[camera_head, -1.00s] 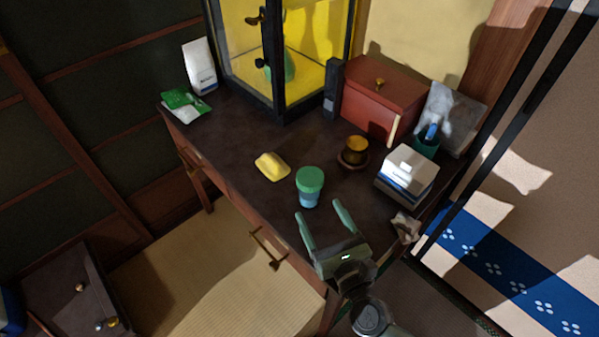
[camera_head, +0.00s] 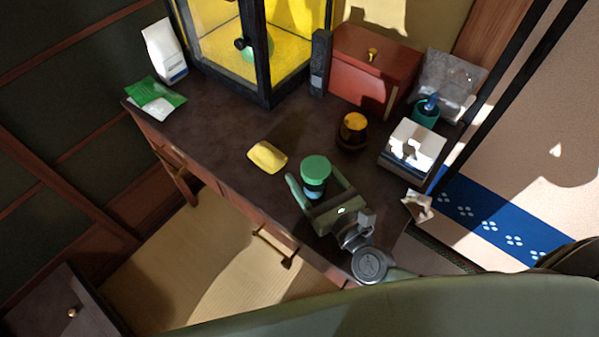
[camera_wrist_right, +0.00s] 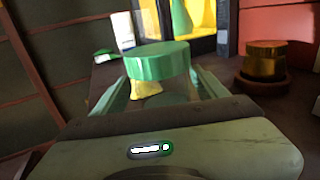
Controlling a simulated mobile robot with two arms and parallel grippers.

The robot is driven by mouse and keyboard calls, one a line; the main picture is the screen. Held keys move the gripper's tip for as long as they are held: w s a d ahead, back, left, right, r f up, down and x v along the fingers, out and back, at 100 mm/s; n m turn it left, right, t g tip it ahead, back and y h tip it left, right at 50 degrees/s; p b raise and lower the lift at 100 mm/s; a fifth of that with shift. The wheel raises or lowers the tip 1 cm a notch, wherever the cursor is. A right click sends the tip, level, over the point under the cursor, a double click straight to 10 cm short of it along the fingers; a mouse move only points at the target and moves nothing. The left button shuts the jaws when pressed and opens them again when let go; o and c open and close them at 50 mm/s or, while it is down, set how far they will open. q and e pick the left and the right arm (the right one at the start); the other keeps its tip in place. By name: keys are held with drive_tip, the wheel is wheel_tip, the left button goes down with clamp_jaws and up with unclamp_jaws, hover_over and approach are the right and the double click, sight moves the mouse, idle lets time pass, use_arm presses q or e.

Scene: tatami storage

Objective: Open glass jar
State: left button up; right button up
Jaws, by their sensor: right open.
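The glass jar (camera_head: 313,193) has a green lid (camera_head: 316,169) on it and stands upright on the dark table, with its bluish body partly hidden. My right gripper (camera_head: 312,177) is open, with one finger on each side of the jar. In the right wrist view the green lid (camera_wrist_right: 158,62) shows above and between the two fingers (camera_wrist_right: 159,88). I cannot tell whether the fingers touch the jar. My left gripper is out of view.
A yellow block (camera_head: 267,157) lies left of the jar. Behind stand a brown pot with a yellow top (camera_head: 352,130), a red box (camera_head: 375,65) and a glass-sided cabinet (camera_head: 258,70). A white-topped box (camera_head: 412,146) is to the right. The left tabletop is mostly clear.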

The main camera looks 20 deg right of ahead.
drive_tip(key=shift+s, duration=0.1)
drive_tip(key=shift+s+d+r, duration=0.15)
drive_tip(key=shift+s+d, duration=0.2)
drive_tip(key=shift+s, duration=0.05)
drive_tip(key=c, duration=1.5)
clamp_jaws()
drive_tip(key=shift+r, duration=0.3)
wheel_tip(320, 180, up, 19)
drive_tip(key=p, duration=1.2)
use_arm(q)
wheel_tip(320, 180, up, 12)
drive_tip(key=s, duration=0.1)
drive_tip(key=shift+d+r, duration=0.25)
use_arm(e)
drive_tip(key=s+d+r+m+h, duration=0.3)
drive_tip(key=s+d+h, duration=0.2)
drive_tip(key=s, duration=0.2)
drive_tip(key=shift+d+r+t, duration=0.25)
drive_tip(key=shift+d+t, duration=0.05)
